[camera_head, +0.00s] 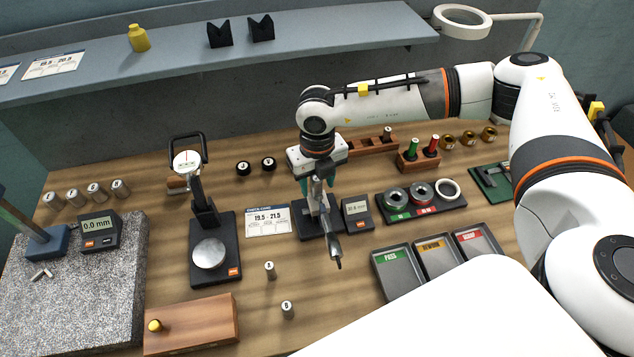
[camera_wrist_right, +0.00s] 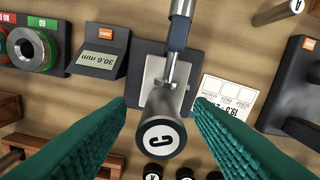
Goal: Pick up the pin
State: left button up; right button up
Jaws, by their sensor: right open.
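My right gripper (camera_head: 316,187) is open over the bench micrometer (camera_head: 334,243) in the head view. In the right wrist view its teal fingers (camera_wrist_right: 159,103) stand apart on either side of a metal pin (camera_wrist_right: 155,139) with a white end marked C. The pin's end faces the camera, and its far part is by the micrometer (camera_wrist_right: 179,40); contact between pin and fingers does not show. In the head view the gripper largely hides this pin. Loose lettered pins stand on the bench, one at the front (camera_head: 270,271) and another nearer (camera_head: 287,310). My left gripper is not in view.
A digital readout (camera_head: 356,212) sits right of the micrometer, and a card (camera_head: 268,221) left. A dial gauge stand (camera_head: 205,215), ring gauges (camera_head: 421,193) and sorting trays (camera_head: 399,270) are around. A wooden block (camera_head: 192,326) lies at the front.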

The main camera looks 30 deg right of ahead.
grip_shut()
